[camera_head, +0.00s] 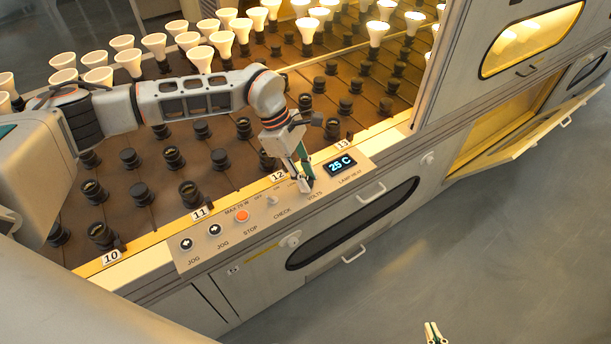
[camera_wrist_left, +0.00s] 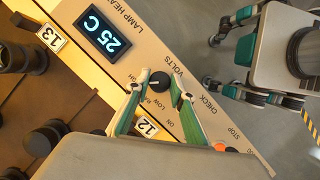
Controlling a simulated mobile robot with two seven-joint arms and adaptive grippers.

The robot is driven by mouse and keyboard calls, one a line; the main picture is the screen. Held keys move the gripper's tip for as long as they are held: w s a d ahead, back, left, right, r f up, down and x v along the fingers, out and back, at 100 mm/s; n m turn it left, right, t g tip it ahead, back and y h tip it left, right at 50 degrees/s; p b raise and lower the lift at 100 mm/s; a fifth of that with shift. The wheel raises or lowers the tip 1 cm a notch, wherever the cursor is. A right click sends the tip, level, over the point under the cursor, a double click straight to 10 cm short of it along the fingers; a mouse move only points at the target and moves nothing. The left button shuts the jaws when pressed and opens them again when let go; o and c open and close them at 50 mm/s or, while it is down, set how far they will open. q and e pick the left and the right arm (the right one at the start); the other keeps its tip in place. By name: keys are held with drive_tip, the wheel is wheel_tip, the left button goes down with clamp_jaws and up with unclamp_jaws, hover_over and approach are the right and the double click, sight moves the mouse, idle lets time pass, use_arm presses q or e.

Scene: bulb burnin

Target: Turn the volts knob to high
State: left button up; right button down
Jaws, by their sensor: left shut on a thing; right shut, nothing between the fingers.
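The volts knob (camera_wrist_left: 159,82) is a small black dial on the pale control panel, between the VOLTS label and the LOW and HIGH marks. My left gripper (camera_wrist_left: 160,78) has its green-padded fingers on either side of the knob and is shut on it. In the head view my left gripper (camera_head: 306,188) reaches down to the panel by the VOLTS label and hides the knob. I cannot tell surely which mark the knob points at. My right gripper (camera_head: 433,333) is shut and empty over the floor at the bottom edge, away from the panel.
A lamp heat display (camera_head: 340,165) reading 25 C sits right of the knob. An orange stop button (camera_head: 242,216) and jog buttons (camera_head: 215,229) lie to the left. Rows of sockets and lit bulbs (camera_head: 377,32) stand behind. An open door (camera_head: 545,132) juts out at right.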

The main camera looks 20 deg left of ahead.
use_arm(q)
drive_tip(key=o, duration=1.1)
drive_tip(key=shift+o, duration=0.2)
use_arm(e)
drive_tip(key=shift+s+f, duration=0.15)
drive_tip(key=shift+s, duration=0.05)
use_arm(q)
drive_tip(key=v, duration=1.2)
